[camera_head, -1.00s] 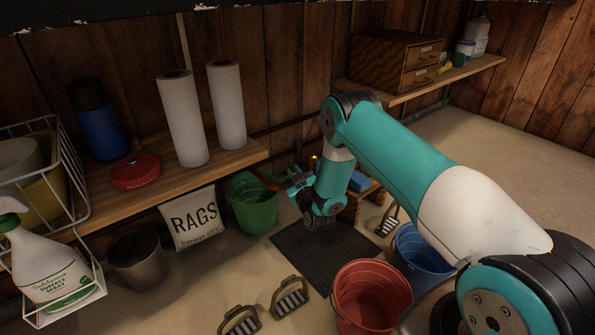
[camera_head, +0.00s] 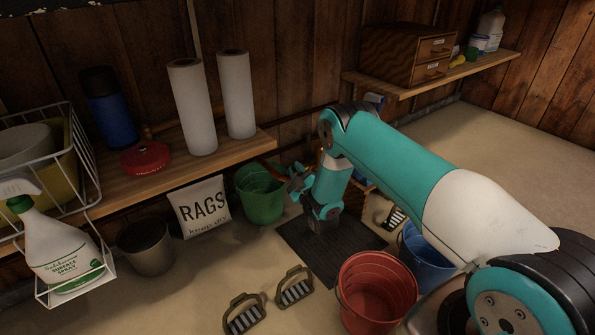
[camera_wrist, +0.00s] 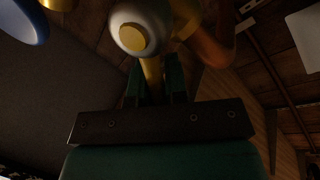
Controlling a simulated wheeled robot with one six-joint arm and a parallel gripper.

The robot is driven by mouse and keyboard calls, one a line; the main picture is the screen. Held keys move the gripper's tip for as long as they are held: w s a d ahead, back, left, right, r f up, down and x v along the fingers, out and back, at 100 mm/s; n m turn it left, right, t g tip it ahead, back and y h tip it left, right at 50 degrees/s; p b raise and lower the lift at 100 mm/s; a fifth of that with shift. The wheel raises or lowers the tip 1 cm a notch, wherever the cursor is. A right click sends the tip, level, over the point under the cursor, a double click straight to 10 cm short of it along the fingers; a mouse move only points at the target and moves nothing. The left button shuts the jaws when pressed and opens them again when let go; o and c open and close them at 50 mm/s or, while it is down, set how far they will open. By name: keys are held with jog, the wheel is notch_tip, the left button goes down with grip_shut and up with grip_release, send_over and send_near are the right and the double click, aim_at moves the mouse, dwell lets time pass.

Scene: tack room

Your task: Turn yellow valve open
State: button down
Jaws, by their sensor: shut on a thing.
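The yellow valve lever (camera_wrist: 152,72) shows in the wrist view, running down from a pale round valve body (camera_wrist: 122,18) with a yellow cap. My gripper (camera_wrist: 154,88) has its two dark green fingers on either side of the lever, shut on it. In the head view my gripper (camera_head: 297,182) is low by the back wall, just right of the green bucket. There the valve is mostly hidden by my arm, and the lever's angle cannot be told.
A copper pipe (camera_wrist: 212,45) runs beside the valve. The green bucket (camera_head: 260,203) stands close left of my gripper. A dark mat (camera_head: 322,258) lies below. Red (camera_head: 374,300) and blue (camera_head: 428,262) buckets stand nearer. A wooden shelf (camera_head: 185,180) is at left.

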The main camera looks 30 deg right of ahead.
jog(key=c, duration=1.1)
grip_release()
